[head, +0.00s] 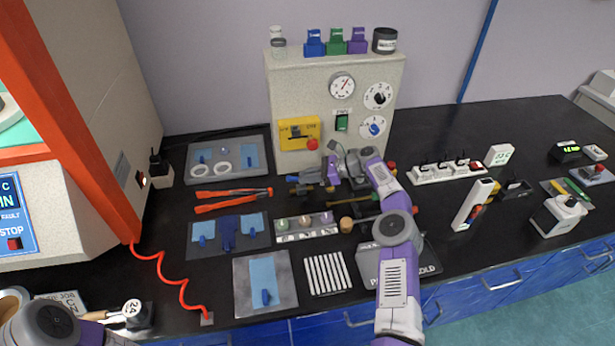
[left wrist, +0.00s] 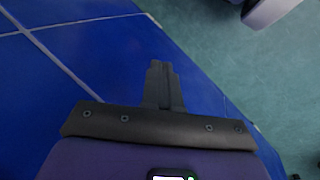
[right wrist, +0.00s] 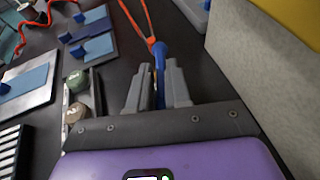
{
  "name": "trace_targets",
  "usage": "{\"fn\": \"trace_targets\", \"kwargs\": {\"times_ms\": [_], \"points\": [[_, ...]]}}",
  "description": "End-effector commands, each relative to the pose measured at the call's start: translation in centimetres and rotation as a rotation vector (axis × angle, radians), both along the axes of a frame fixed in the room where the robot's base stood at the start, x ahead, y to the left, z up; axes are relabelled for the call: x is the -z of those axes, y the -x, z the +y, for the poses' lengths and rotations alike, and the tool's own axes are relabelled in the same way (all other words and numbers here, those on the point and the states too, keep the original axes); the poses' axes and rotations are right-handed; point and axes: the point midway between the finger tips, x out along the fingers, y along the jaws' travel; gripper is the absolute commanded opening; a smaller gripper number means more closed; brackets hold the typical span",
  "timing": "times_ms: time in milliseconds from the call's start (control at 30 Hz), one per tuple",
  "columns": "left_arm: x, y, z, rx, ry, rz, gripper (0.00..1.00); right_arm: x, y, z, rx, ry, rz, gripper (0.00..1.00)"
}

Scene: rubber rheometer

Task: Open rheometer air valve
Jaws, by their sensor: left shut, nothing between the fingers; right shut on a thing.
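The beige rheometer cabinet (head: 290,84) stands at the back of the bench, with a gauge (head: 342,86), two white dials and a yellow panel (head: 299,131) bearing a red knob (head: 312,144). My right gripper (head: 334,172) is low in front of the cabinet. In the right wrist view its fingers (right wrist: 158,88) are shut on a slim blue handle-like part (right wrist: 159,58). Whether this is the air valve's lever I cannot tell; its base is hidden. My left gripper (left wrist: 163,84) is shut and empty, beside the blue drawer fronts below the bench.
Orange-handled tools (head: 232,194) lie left of the right gripper. A tray with small round samples (head: 306,226), grey plates with blue sheets (head: 265,285) and a slotted block (head: 327,273) lie nearer the front. A power strip (head: 447,171) stands to the right.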

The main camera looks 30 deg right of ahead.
Motion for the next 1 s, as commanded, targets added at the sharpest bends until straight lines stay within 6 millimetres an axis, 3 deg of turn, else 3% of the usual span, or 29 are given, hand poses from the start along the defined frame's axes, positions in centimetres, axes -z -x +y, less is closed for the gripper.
{"fn": "trace_targets", "kwargs": {"times_ms": [33, 67, 167, 633, 1000], "points": [[0.1, 0.0, 0.0, 0.0, 0.0, 0.0, 0.0, 1.0, 0.3, -0.1, -0.003, 0.009, 0.017, 0.0], [0.1, 0.0, 0.0, 0.0, 0.0, 0.0, 0.0, 1.0, 0.3, -0.1, -0.003, 0.009, 0.017, 0.22], [0.1, 0.0, 0.0, 0.0, 0.0, 0.0, 0.0, 1.0, 0.3, -0.1, -0.003, 0.008, 0.016, 0.37], [-0.2, 0.0, 0.0, 0.0, 0.0, 0.0, 0.0, 0.3, 0.2, 0.0, 0.011, 0.004, 0.007, 0.38], [-1.6, 0.0, 0.0, 0.0, 0.0, 0.0, 0.0, 0.0, 0.4, 0.1, 0.117, 0.002, 0.005, 0.38]]}}
